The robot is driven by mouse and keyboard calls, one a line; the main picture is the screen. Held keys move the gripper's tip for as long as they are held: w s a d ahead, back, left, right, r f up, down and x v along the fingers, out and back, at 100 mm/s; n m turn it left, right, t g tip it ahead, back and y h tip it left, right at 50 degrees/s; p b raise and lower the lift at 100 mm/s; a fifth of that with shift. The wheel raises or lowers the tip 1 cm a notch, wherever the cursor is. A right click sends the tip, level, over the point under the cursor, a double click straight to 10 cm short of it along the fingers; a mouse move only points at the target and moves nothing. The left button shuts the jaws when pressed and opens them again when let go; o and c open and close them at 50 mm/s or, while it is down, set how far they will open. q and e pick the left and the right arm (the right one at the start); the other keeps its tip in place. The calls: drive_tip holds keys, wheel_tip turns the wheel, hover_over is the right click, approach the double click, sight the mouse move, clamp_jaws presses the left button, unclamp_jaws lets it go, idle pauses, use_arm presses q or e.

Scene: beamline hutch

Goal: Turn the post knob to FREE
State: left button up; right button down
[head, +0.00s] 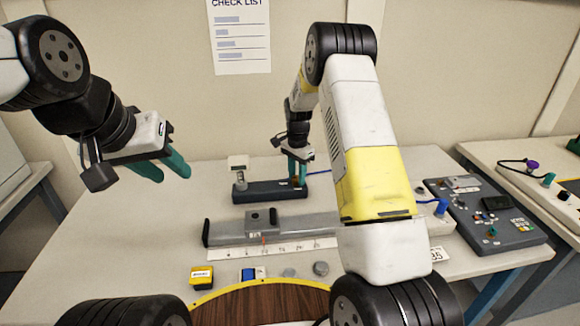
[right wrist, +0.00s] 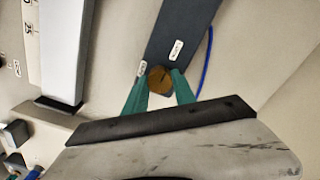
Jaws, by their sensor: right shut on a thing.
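The post knob (right wrist: 160,80) is a round orange-brown knob on a dark base (right wrist: 178,28) in the right wrist view. My right gripper (right wrist: 159,88) is shut on it, with one teal finger on each side. Two small white labels (right wrist: 175,50) sit by the knob, too small to read surely. In the head view the dark base (head: 262,191) lies at the back of the table, with a small post at its left end. My right gripper (head: 298,172) is at its right end and mostly hides the knob. My left gripper (head: 168,170) is open and empty above the table's left side.
A grey rail (head: 230,230) with a white scale lies in front of the base. A yellow box (head: 202,277), a blue block and grey round pieces stand nearer. A dark control panel (head: 490,228) is at the right. A blue cable (right wrist: 207,65) runs beside the base.

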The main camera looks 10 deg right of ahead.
sight(296, 177)
drive_tip(key=n, duration=0.4)
drive_tip(key=shift+n, duration=0.3)
drive_tip(key=n, duration=0.4)
drive_tip(key=shift+n, duration=0.3)
drive_tip(key=n, duration=0.4)
drive_tip(key=shift+w+r, duration=0.1)
drive_tip(key=n, duration=0.5)
drive_tip(key=c, duration=1)
unclamp_jaws()
drive_tip(key=shift+a+r, duration=0.1)
drive_tip(key=shift+r, duration=3.75)
